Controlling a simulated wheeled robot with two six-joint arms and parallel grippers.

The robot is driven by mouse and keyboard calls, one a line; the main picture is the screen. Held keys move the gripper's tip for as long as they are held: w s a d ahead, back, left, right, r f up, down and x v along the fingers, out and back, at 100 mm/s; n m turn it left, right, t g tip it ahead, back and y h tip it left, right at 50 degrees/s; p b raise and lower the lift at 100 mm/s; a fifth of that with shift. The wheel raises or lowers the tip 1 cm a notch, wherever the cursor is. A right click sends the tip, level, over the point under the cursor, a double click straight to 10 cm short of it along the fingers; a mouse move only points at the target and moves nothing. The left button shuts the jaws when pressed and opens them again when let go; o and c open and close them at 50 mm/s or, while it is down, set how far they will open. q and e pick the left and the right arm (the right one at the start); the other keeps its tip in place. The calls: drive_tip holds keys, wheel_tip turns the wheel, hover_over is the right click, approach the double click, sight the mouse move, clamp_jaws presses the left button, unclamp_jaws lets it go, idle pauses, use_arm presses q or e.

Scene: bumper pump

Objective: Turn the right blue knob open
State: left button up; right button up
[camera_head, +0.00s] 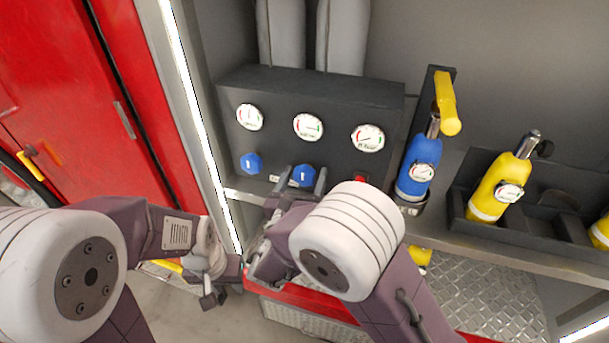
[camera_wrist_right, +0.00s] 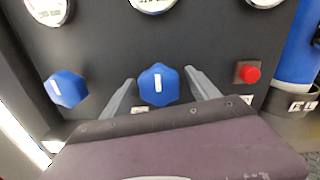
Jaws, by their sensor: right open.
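The right blue knob (camera_head: 303,175) is on the dark panel below the middle gauge. Its white mark stands upright in the right wrist view (camera_wrist_right: 158,84). My right gripper (camera_head: 305,180) is open, with one finger on each side of this knob; whether the fingers touch it I cannot tell. The left blue knob (camera_head: 251,163) is on the same panel, and in the right wrist view (camera_wrist_right: 66,88) its mark is slightly tilted. My left gripper (camera_head: 213,297) hangs low at the left, away from the panel; its jaw state is unclear.
A red button (camera_wrist_right: 249,74) is right of the right knob. Three gauges, the middle one (camera_head: 308,127), line the panel (camera_head: 330,93) above. A blue cylinder (camera_head: 418,165) and a yellow cylinder (camera_head: 497,185) stand to the right. A bright-edged cabinet frame (camera_head: 190,90) bounds the left.

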drive_tip(key=c, duration=1.3)
drive_tip(key=shift+r+n+p, duration=0.2)
drive_tip(key=shift+n+p, duration=0.7)
drive_tip(key=shift+p, duration=0.3)
drive_tip(key=shift+c, duration=0.2)
drive_tip(key=n+p, duration=0.9)
drive_tip(key=p, duration=0.1)
drive_tip(key=shift+n+g, duration=0.3)
drive_tip(key=n+p, duration=0.3)
drive_tip(key=n, duration=0.1)
drive_tip(key=shift+f+p, duration=0.1)
drive_tip(key=shift+p, duration=0.3)
drive_tip(key=n+p, duration=0.1)
drive_tip(key=n, duration=0.2)
drive_tip(key=shift+f+h+p, duration=0.1)
drive_tip(key=shift+h+p, duration=0.3)
drive_tip(key=shift+n, duration=0.4)
drive_tip(key=shift+f+n, duration=0.15)
drive_tip(key=shift+n, duration=0.15)
